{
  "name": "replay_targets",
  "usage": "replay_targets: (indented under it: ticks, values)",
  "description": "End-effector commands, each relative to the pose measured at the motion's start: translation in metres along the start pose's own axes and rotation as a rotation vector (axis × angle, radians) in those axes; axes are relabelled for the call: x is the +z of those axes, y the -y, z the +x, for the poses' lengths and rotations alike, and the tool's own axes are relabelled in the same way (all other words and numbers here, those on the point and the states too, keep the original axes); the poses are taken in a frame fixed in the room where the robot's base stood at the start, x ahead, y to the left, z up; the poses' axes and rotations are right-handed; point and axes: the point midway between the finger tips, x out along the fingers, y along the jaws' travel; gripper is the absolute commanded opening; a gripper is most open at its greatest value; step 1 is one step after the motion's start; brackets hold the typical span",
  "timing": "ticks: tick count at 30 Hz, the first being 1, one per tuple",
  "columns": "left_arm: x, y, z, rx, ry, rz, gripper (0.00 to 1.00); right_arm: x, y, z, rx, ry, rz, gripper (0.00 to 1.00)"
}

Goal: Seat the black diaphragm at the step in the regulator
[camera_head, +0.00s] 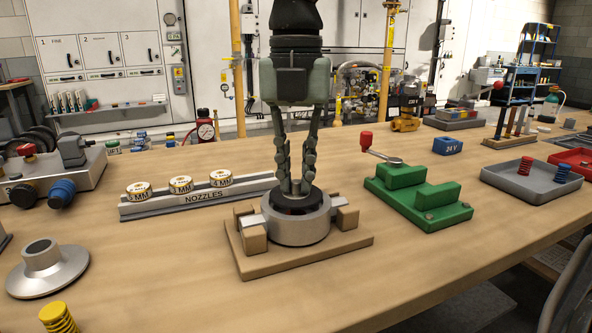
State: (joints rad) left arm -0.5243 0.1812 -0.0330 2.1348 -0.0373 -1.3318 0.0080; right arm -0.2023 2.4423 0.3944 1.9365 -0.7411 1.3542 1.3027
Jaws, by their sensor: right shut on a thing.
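The regulator (298,232) is a round silver-grey body. It sits between wooden blocks on a wooden base (262,268) at the middle front of the table. My right gripper (294,190) comes straight down from above, with its fingertips close together at the regulator's open top. My left gripper is not in view.
A nozzle rack (205,205) stands behind to the left, and a green fixture (418,200) with a red-knobbed lever to the right. A grey flanged cone (45,268) and a yellow spring (60,318) are at the front left. The table's front right is clear.

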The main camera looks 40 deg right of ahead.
Motion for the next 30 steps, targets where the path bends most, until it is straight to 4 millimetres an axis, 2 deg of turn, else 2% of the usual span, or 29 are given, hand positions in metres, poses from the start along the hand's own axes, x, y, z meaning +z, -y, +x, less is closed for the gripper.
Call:
replay_targets:
  ticks: [11, 30]
  values:
    - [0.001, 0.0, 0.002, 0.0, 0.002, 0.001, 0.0, 0.0, 0.0, 0.001, 0.0, 0.0, 0.0, 0.0]
    - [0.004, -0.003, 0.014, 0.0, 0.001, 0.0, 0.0, 0.0, 0.0, 0.015, 0.0, 0.0, 0.0, 0.0]
